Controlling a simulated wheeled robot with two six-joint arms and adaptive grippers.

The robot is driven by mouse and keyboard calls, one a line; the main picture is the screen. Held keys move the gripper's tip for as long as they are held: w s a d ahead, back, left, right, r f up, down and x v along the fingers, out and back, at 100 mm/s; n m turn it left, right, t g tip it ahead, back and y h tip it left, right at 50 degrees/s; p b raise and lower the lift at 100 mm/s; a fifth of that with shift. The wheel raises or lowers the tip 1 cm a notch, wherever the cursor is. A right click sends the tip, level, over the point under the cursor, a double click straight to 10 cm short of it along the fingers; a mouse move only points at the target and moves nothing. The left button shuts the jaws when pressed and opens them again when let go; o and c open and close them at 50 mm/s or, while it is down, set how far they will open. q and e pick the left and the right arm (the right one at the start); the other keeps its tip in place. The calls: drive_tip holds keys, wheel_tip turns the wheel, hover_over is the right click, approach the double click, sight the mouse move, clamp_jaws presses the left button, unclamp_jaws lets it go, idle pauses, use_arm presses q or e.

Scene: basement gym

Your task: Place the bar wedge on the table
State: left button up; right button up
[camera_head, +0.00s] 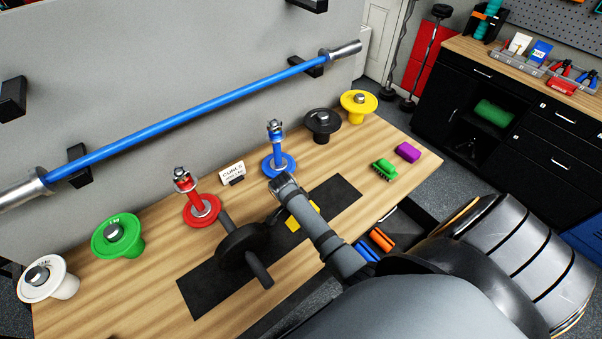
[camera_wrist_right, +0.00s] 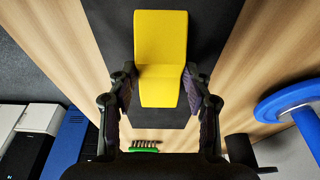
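The yellow bar wedge (camera_head: 293,222) shows partly behind my right arm in the head view, over the black mat (camera_head: 345,195) on the wooden table (camera_head: 110,285). In the right wrist view the wedge (camera_wrist_right: 161,45) lies straight ahead, with dark mat around it. My right gripper (camera_wrist_right: 161,72) has its two fingers apart, one on each side of the wedge's near end. Narrow gaps seem to show beside the wedge; contact is not clear. In the head view the right gripper (camera_head: 283,190) is above the mat. My left gripper is out of view.
A short bar with a black plate (camera_head: 243,248) lies on the mat beside the wedge. Red (camera_head: 202,210) and blue (camera_head: 278,165) plate posts stand behind. Several coloured plates line the wall side. A green object (camera_head: 384,169) and purple block (camera_head: 408,152) lie right.

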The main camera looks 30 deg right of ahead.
drive_tip(key=shift+o, duration=1.4)
drive_tip(key=shift+r, duration=0.1)
drive_tip(key=b+v, duration=0.2)
drive_tip(key=v, duration=1)
